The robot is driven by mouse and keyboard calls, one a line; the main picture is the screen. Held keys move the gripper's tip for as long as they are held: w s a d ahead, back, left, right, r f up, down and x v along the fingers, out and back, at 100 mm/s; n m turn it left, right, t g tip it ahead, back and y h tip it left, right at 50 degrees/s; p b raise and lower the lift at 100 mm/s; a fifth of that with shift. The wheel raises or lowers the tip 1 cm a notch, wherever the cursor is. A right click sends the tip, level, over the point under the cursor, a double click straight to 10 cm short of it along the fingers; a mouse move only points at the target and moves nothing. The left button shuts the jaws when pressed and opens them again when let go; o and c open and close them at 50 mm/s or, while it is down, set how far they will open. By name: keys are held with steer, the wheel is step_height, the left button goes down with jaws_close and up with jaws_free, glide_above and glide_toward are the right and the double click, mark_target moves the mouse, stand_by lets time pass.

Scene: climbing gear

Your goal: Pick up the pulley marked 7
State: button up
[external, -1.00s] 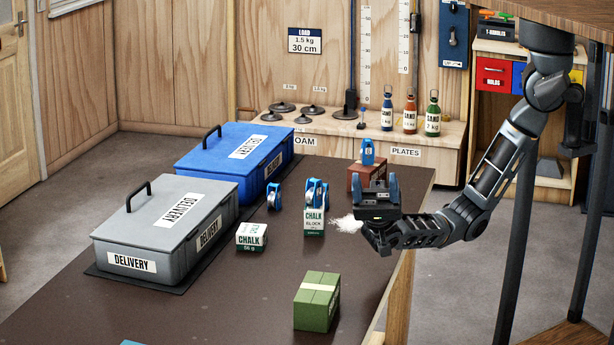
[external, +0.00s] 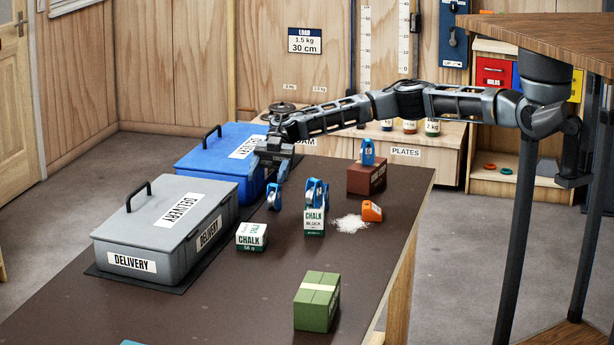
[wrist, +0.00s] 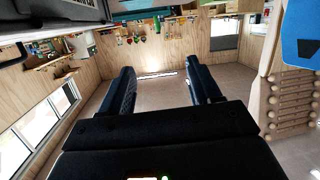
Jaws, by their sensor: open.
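Several blue pulleys show in the external view. One (external: 273,196) stands on the dark table near the blue case. At least one more (external: 316,192) is at the white chalk block (external: 314,222), and another (external: 367,152) is on top of a brown box (external: 366,179). Their numbers are too small to read, so I cannot tell which is marked 7. My gripper (external: 272,164) is open and above the table, beside the blue case and just behind the left pulley. In the wrist view, the space between my fingers (wrist: 162,88) holds nothing.
The blue case (external: 228,150) and grey case (external: 167,225) fill the table's left side. A small chalk box (external: 251,236), a green block (external: 316,301) and an orange item (external: 372,211) beside white powder stand on the table. A blue object (wrist: 303,35) fills the wrist view's upper right.

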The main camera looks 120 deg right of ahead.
mark_target(272, 191)
steer(key=s+d+f+h, duration=0.1)
steer(key=s+d, duration=0.1)
steer(key=d, duration=0.1)
steer(key=s+d+f+m, duration=0.1)
steer(key=s+d+f, duration=0.1)
steer(key=d, duration=0.2)
steer(key=s+d+f+m+h+b, duration=0.1)
steer(key=s+d, duration=0.2)
steer(key=d, duration=0.1)
steer(key=shift+d+f+h, duration=0.1)
steer(key=shift+f+h, duration=0.15)
steer(key=shift+h, duration=0.05)
steer(key=shift+m+t+h, duration=0.3)
steer(key=shift+m+h, duration=0.2)
steer(key=shift+m, duration=0.1)
steer(key=s+d+f, duration=0.2)
steer(key=s+d, duration=0.1)
steer(key=s+d+f, duration=0.1)
steer(key=s+d, duration=0.1)
steer(key=shift+f, duration=0.2)
steer(key=shift+b+x, duration=0.3)
steer(key=shift+x, duration=0.8)
steer(key=b+x, duration=0.1)
steer(key=x, duration=0.4)
steer(key=shift+w, duration=0.2)
steer(key=shift+c, duration=0.4)
steer(key=c, duration=1)
